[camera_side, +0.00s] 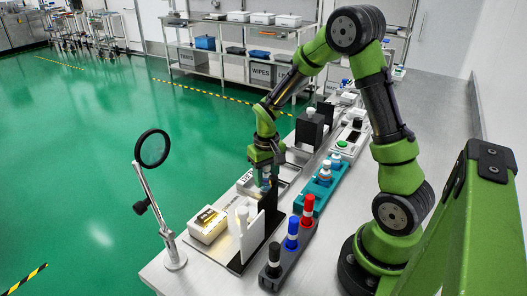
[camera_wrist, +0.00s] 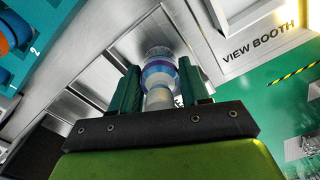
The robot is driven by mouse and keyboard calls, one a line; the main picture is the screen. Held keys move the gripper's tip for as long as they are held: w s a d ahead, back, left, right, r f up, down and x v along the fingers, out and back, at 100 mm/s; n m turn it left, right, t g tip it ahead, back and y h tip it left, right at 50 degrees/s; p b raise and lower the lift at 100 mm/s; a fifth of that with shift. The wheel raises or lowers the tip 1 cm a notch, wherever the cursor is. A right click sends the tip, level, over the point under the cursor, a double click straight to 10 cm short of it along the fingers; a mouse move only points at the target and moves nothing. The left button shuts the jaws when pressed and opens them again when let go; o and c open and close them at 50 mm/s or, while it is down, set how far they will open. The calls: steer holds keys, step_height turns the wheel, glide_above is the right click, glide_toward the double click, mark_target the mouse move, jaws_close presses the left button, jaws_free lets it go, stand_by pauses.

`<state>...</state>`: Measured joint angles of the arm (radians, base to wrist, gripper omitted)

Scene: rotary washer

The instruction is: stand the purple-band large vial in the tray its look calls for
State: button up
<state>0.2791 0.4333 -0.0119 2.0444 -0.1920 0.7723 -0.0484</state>
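My gripper (camera_wrist: 160,85) is closed around the purple-band large vial (camera_wrist: 158,72), which shows between the green finger pads in the wrist view. The vial has a clear body with a purple band and a pale narrower end towards me. In the side view my gripper (camera_side: 266,172) points down by the booth's black panel (camera_side: 270,208), with a small bluish part of the vial (camera_side: 266,182) just below the fingers. Whether the vial touches anything beneath is hidden. Metal trays (camera_side: 298,160) lie just behind the gripper.
A white panel (camera_side: 252,240) and a yellow-labelled box (camera_side: 208,224) stand at the front. A magnifier (camera_side: 152,148) stands left. A marker rack (camera_side: 290,258) and a teal vial rack (camera_side: 318,190) lie right. "VIEW BOOTH" lettering (camera_wrist: 260,40) shows in the wrist view.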

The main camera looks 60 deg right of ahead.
steer(key=o, duration=0.3)
steer(key=shift+r, duration=0.1)
step_height(320, 180, up, 12)
steer(key=shift+f, duration=0.1)
steer(key=s+a+r+n+t+y, duration=0.1)
steer(key=s+a+r+t+y, duration=0.1)
steer(key=s+a+r+t, duration=0.5)
steer(key=s+a+r, duration=0.2)
steer(key=s+a, duration=0.2)
steer(key=a, duration=0.2)
steer(key=shift+s+a+r, duration=0.25)
steer(key=shift+s+a, duration=0.15)
